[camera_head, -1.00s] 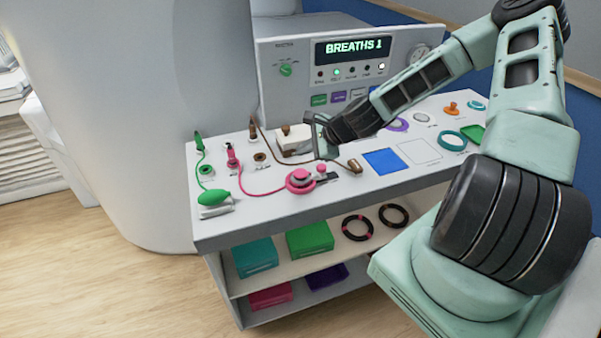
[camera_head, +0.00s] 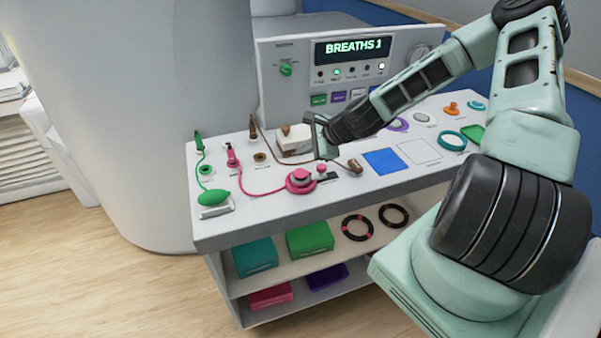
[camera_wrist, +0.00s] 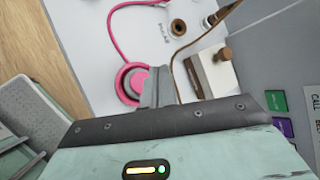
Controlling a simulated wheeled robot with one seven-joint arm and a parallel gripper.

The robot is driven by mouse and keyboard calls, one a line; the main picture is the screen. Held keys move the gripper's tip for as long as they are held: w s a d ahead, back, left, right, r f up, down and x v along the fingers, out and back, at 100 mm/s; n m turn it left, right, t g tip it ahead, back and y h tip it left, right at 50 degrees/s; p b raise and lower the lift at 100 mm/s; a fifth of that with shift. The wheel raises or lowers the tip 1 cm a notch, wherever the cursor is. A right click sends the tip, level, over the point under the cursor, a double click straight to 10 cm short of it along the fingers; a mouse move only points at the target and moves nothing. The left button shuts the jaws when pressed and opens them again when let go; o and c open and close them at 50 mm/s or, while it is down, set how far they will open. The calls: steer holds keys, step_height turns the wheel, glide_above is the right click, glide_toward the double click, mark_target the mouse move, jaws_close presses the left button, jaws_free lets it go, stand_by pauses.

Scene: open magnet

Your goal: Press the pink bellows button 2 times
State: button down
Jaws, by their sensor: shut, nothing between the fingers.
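The pink bellows button (camera_head: 299,179) is a round pink disc with a raised top, on the front part of the white cart top, with a pink cord running left from it. In the wrist view the pink button (camera_wrist: 131,84) is just left of my fingertips and partly hidden by them. My gripper (camera_head: 325,153) is shut and empty, pointing down above and slightly behind the button. Whether it touches the button I cannot tell.
A green bulb (camera_head: 214,198) and its cord lie at the left of the cart top. A white block with a brown knob (camera_head: 292,137) and a brown handle (camera_head: 355,166) are near my gripper. A blue square (camera_head: 382,162) lies to the right. Lower shelves hold coloured boxes and two rings.

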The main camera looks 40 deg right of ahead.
steer(key=shift+r+p, duration=0.1)
steer(key=shift+p, duration=0.65)
steer(key=shift+r+p, duration=1.45)
steer(key=shift+r, duration=0.35)
steer(key=b, duration=0.9)
glide_above(304, 173)
step_height(304, 173, down, 7)
steer(key=shift+s+r, duration=0.1)
steer(key=shift+s, duration=0.05)
steer(key=shift+f, duration=1.05)
steer(key=shift+f, duration=0.15)
steer(key=shift+f, duration=0.25)
